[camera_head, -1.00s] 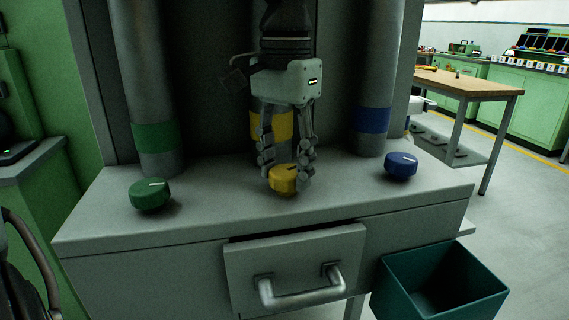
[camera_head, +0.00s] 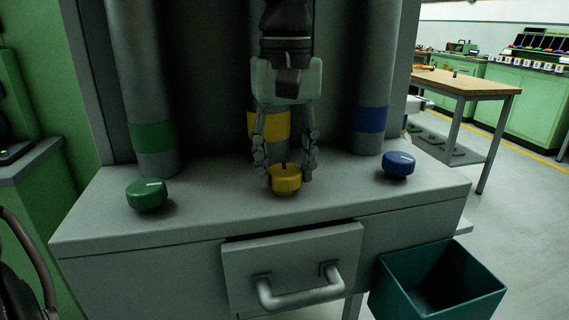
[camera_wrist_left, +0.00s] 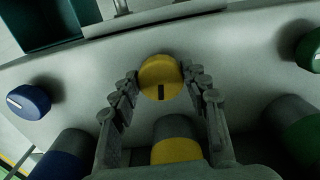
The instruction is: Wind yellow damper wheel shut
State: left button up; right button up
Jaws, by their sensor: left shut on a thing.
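The yellow damper wheel (camera_head: 286,183) is a faceted knob on top of the grey cabinet, in front of the pipe with the yellow band (camera_head: 276,125). My left gripper (camera_head: 287,180) reaches down from above, shut on the wheel with one finger on each side. The left wrist view shows the yellow wheel (camera_wrist_left: 161,76) between the fingertips of the left gripper (camera_wrist_left: 158,82). A dark mark on its face points toward the yellow-banded pipe. My right gripper is not in view.
A green wheel (camera_head: 147,194) stands to the left and a blue wheel (camera_head: 399,164) to the right on the cabinet top (camera_head: 225,205). Below are a drawer (camera_head: 238,280) with a bar handle and a teal bin (camera_head: 400,290). A wooden table (camera_head: 465,81) stands back right.

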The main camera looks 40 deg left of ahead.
aim_at(285, 171)
pick_arm(q)
jog(key=shift+w+n, duration=0.1)
jog(key=shift+n, duration=1)
jog(key=o, duration=1.2)
jog(key=shift+c, duration=0.2)
notch_tip(285, 171, up, 12)
